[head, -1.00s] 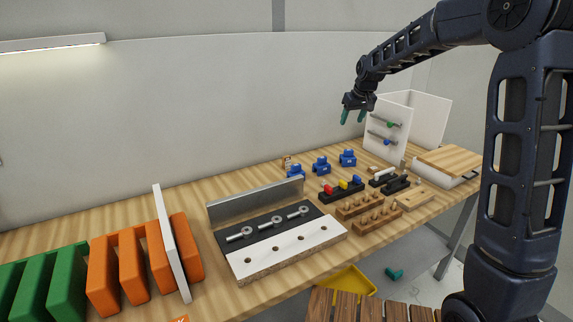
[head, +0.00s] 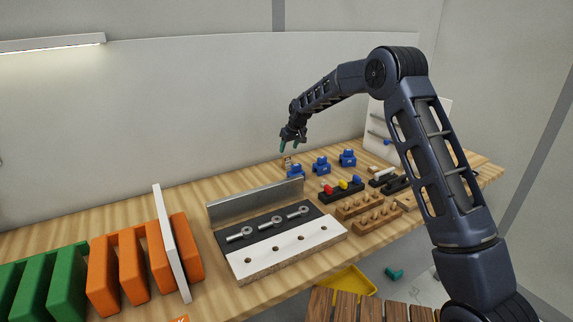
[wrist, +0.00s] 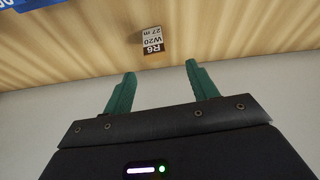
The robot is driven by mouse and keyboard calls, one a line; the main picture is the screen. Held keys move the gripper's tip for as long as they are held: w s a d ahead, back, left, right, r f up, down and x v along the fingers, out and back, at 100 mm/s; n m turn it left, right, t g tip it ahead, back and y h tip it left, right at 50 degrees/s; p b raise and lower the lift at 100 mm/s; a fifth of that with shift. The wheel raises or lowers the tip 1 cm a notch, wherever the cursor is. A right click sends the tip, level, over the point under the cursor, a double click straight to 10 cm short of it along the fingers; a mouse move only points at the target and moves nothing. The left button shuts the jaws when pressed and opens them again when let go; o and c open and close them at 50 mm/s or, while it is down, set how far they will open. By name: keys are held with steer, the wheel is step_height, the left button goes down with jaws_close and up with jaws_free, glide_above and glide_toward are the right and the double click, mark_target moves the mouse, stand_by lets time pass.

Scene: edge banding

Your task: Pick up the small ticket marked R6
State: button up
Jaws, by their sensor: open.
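The small ticket (wrist: 153,41) marked R6 shows in the wrist view, with "W20" and "27 in" beside the R6. It is white with a dark band behind the R6, and the writing appears upside down. It is at the wooden worktop, just beyond my fingertips and roughly centred between them. My gripper (wrist: 161,72) is open and empty, its two green fingers apart and not touching the ticket. In the head view my gripper (head: 289,146) hangs above the back of the bench, over a small pale-and-brown item (head: 287,161) too small to read.
Blue clamp-like blocks (head: 321,165) stand close by at the back of the bench. A metal fence (head: 255,204) and a white drilled board (head: 287,246) lie in front. Orange (head: 130,262) and green (head: 66,285) racks stand at left. The grey wall (head: 150,110) rises behind.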

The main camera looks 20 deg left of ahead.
mark_target(287, 157)
steer(key=x, duration=0.5)
steer(key=shift+w+d+x, duration=0.15)
steer(key=shift+w+x, duration=0.05)
steer(key=shift+x, duration=1.15)
steer(key=shift+w+d+x, duration=0.15)
steer(key=shift+x, duration=1.25)
steer(key=c, duration=1)
steer(key=shift+c, duration=0.2)
steer(key=shift+r, duration=0.15)
